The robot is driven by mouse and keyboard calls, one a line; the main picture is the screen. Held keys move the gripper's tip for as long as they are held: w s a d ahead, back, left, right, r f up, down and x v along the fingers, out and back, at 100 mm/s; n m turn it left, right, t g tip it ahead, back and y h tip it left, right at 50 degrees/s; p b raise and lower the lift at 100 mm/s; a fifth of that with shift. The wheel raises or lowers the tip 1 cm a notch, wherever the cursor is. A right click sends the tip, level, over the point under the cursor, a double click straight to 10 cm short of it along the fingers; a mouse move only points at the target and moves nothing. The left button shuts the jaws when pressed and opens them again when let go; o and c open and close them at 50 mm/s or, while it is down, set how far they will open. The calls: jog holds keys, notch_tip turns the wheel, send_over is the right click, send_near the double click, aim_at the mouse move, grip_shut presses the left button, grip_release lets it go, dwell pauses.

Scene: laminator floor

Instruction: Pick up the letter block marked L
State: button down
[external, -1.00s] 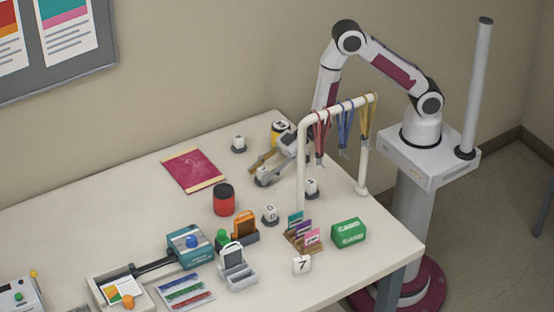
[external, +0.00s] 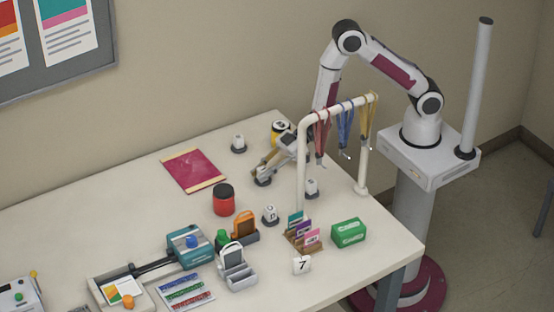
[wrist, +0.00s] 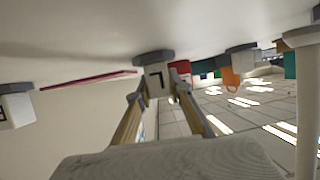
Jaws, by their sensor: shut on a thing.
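The letter block (wrist: 156,77), white on a dark round base, stands between the fingertips of my gripper (wrist: 160,98) in the wrist view, which is upside down. Its dark mark looks like an L turned over. My gripper (external: 266,172) is shut on this block, with one finger on each side. In the external view the fingers hide most of the block, and its dark base (external: 263,182) shows below them. The base appears to rest on the table.
Other letter blocks stand behind (external: 239,143), right (external: 312,187) and in front (external: 270,213) of my gripper. A white rack (external: 301,165) with lanyards rises close to its right. A red jar (external: 223,201) and a magenta sheet (external: 193,170) lie to the left.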

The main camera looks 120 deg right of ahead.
aim_at(262, 169)
jog(key=shift+r, duration=0.15)
jog(key=shift+r, duration=4.9)
jog(key=shift+a, duration=0.15)
